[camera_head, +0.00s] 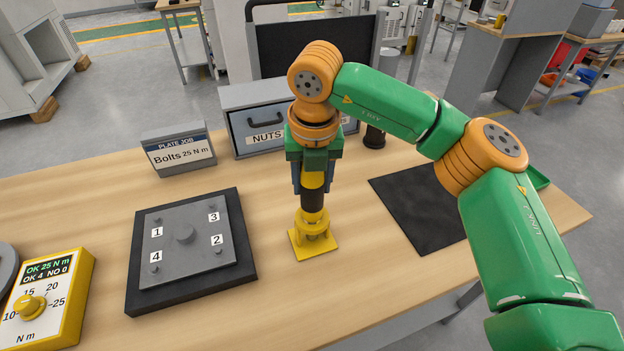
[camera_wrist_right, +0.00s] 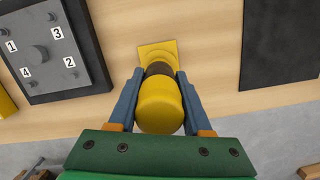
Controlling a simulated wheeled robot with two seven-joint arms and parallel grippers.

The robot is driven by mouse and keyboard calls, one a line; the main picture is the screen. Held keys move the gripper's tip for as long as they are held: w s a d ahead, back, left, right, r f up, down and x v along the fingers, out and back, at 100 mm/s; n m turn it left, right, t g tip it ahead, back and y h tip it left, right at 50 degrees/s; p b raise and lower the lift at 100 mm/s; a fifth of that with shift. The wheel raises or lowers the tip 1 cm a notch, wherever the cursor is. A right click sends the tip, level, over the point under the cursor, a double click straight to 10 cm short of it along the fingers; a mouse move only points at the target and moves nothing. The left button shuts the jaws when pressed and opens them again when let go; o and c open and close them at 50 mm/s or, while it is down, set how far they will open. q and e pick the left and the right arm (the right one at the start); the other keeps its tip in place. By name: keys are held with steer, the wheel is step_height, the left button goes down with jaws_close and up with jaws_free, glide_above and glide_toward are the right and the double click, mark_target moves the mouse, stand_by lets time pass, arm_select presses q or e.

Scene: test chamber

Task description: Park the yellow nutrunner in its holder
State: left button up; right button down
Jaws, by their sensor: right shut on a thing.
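The yellow nutrunner (camera_head: 313,198) has a yellow body with a dark band and stands upright in the head view. Its lower end is at the yellow holder (camera_head: 313,245), a square base with a raised collar on the table. My right gripper (camera_head: 311,185) is above the holder and shut on the nutrunner. In the right wrist view the nutrunner (camera_wrist_right: 160,105) is between the two blue fingers, with the holder's plate (camera_wrist_right: 157,48) beyond it. The nutrunner hides most of the collar there, so how deep it sits is unclear. My left gripper is not in view.
A plate with numbered bolts (camera_head: 185,235) lies left of the holder, behind a yellow torque box (camera_head: 50,300). A sign (camera_head: 178,152) and a grey nuts drawer (camera_head: 250,120) stand at the back. A dark mat (camera_head: 415,210) lies to the right.

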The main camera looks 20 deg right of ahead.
steer(key=shift+f, duration=0.15)
steer(key=shift+c, duration=1.3)
jaws_free()
steer(key=shift+s, duration=0.1)
